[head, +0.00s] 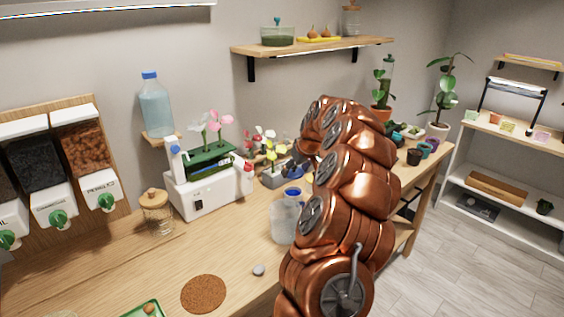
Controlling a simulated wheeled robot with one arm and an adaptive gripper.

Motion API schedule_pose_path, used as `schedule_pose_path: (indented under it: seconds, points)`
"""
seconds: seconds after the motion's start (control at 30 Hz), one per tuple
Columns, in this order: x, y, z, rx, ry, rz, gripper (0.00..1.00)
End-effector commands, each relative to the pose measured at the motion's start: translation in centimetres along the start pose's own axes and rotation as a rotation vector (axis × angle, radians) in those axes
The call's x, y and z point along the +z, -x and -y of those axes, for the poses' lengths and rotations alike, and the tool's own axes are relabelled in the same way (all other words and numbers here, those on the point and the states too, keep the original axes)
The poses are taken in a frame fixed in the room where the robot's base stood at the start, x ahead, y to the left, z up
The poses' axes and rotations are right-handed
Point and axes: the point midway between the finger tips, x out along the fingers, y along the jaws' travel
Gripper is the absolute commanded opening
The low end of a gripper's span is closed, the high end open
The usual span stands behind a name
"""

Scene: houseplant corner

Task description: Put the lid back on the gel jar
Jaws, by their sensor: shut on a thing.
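My gripper (291,161) reaches over the bench from the bent copper arm, behind the clear jug. It is small in view and partly covered by my arm. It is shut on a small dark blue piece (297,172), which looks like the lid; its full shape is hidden. I cannot pick out the gel jar for sure; my arm covers part of the bench beside the gripper.
A clear jug with a blue cap (285,220) stands in front of the gripper. A white machine (210,195) and a lidded glass jar (157,214) stand farther left. The front bench around the cork mat (203,294) is mostly clear.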

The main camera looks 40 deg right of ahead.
Motion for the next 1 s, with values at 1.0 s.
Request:
schedule_pose_path:
  seconds: [1.0]
  points:
    - [3.1,-5.2,0.0,0.000,-0.002,0.001,0.50]
